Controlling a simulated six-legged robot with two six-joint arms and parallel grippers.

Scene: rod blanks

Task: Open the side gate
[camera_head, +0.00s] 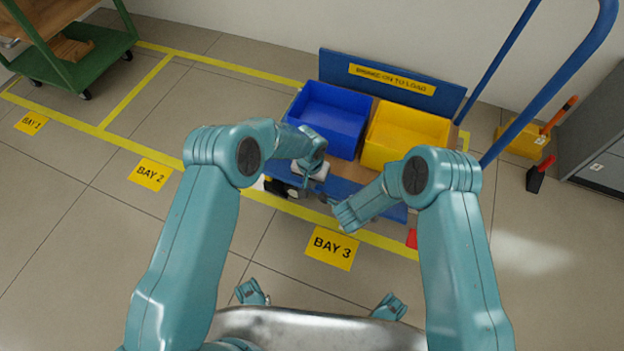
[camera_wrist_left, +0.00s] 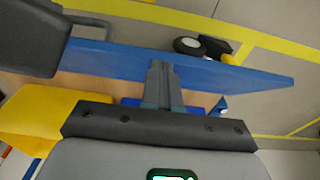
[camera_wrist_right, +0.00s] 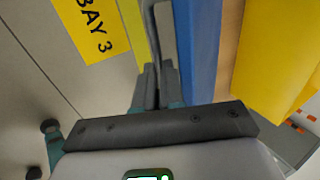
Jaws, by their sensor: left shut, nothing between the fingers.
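The blue trolley's near side carries a long low blue panel (camera_head: 384,207), which I take to be the side gate. It also shows in the left wrist view (camera_wrist_left: 200,75) and the right wrist view (camera_wrist_right: 198,50); it appears upright. My left gripper (camera_head: 298,190) is shut and empty above the panel's left part; its fingers (camera_wrist_left: 160,68) overlap the panel in its wrist view. My right gripper (camera_head: 328,198) is close beside it, fingers (camera_wrist_right: 149,72) close together by a grey bar (camera_wrist_right: 165,40) along the panel's outer face. Whether they grip the bar is unclear.
A blue bin (camera_head: 330,118) and yellow bin (camera_head: 408,135) stand on the trolley. A blue back board (camera_head: 440,95) and push handle (camera_head: 550,85) rise behind. The grey cabinet (camera_head: 597,130) stands right, a green cart (camera_head: 95,70) far left. Floor around Bay 2 is clear.

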